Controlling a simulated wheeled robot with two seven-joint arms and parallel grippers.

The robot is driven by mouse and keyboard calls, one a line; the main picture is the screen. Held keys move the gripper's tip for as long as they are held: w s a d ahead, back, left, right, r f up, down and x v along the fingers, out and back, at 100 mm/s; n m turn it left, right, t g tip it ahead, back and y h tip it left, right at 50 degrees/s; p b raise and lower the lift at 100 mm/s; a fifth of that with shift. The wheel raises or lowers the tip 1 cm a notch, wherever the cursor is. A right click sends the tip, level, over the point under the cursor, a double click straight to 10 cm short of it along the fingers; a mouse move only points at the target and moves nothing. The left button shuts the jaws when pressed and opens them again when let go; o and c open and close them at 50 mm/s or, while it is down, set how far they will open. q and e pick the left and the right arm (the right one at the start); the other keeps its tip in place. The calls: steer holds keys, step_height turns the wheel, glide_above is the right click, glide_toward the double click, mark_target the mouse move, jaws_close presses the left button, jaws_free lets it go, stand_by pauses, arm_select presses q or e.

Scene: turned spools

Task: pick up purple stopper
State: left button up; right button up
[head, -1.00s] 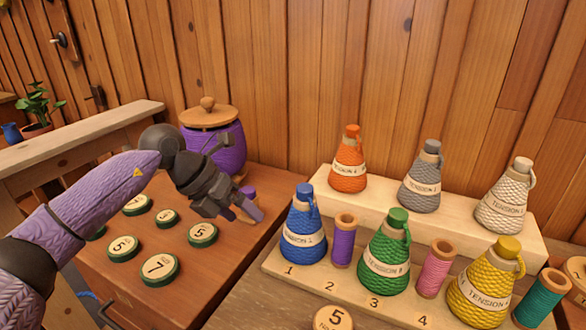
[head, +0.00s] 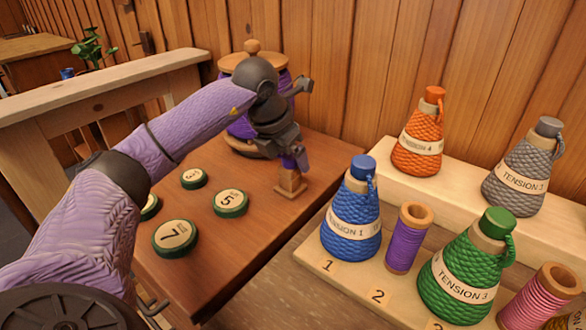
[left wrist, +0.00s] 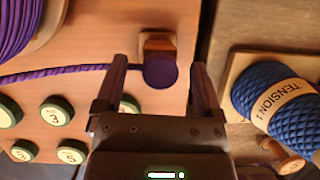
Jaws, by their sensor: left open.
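The purple stopper (left wrist: 160,71) shows from above as a round purple disc in the left wrist view, beside a small wooden stand (left wrist: 158,44). A purple cord (left wrist: 60,72) runs from it toward the large purple jar (left wrist: 22,22). My left gripper (left wrist: 157,66) is open, with one finger on each side of the stopper. In the head view my left gripper (head: 292,160) is directly above the wooden stand (head: 290,184) and largely hides the stopper. I cannot tell whether the fingers touch it. My right gripper is not in view.
Several green-rimmed numbered discs (head: 230,203) lie on the table left of the stand. A blue bottle (head: 351,218), a purple spool (head: 408,238) and a green bottle (head: 463,270) stand to the right. An orange bottle (head: 418,140) and a grey bottle (head: 522,172) stand behind.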

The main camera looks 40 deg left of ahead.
arm_select(q)
steer(key=shift+r, duration=0.15)
steer(key=shift+c, duration=0.5)
jaws_close()
